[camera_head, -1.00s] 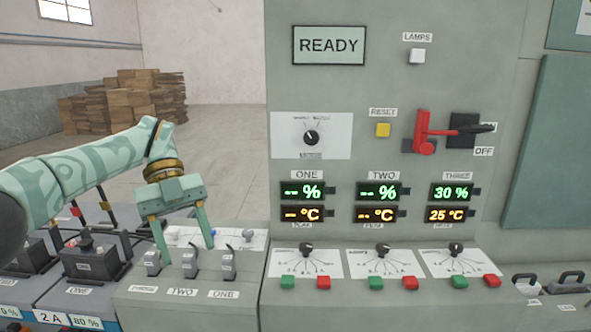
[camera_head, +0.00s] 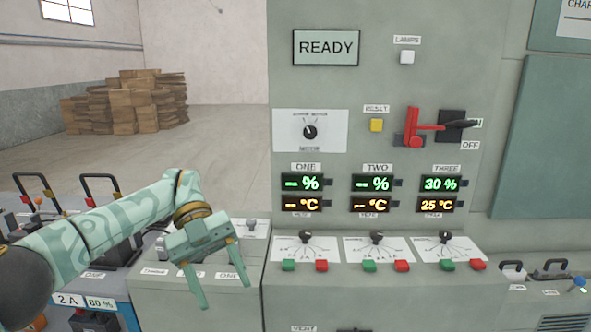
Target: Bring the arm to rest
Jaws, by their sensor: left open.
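My left gripper (camera_head: 218,285) is in the camera_head view, at the end of my pale green patterned arm coming in from the left. Its two fingers are apart and point down, with nothing between them. It is in front of the low grey cabinet (camera_head: 180,298) with the labels THREE and ONE, and it hides part of that cabinet's top. My right gripper is not in view.
The grey control panel (camera_head: 300,105) reads READY, with a red lever (camera_head: 412,127), a yellow RESET button (camera_head: 376,125) and displays. Knobs and green and red buttons line its ledge (camera_head: 340,268). Batteries with black handles (camera_head: 97,190) stand left. Stacked boxes (camera_head: 135,100) are far behind.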

